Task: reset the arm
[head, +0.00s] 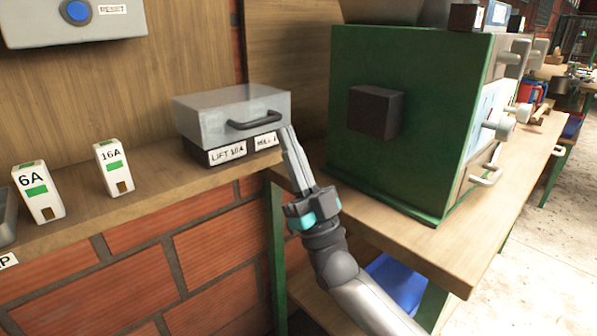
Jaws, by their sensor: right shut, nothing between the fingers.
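My right arm comes in from the bottom right, and my right gripper (290,140) points up and away. Its fingers are shut with nothing between them. The fingertips are close to the right front of a grey box with a dark handle (255,121); I cannot tell whether they touch it. The grey box (215,115) sits on a dark base with white labels, one reading "LIFT 10A". My left gripper is not in view.
Two white fuse-like blocks, "6A" (40,197) and "16A" (114,170), stand on the wooden shelf (150,205). A grey box with a blue button (76,12) hangs above. A green machine (400,150) stands on the right bench (480,245). A blue bin (402,282) is below.

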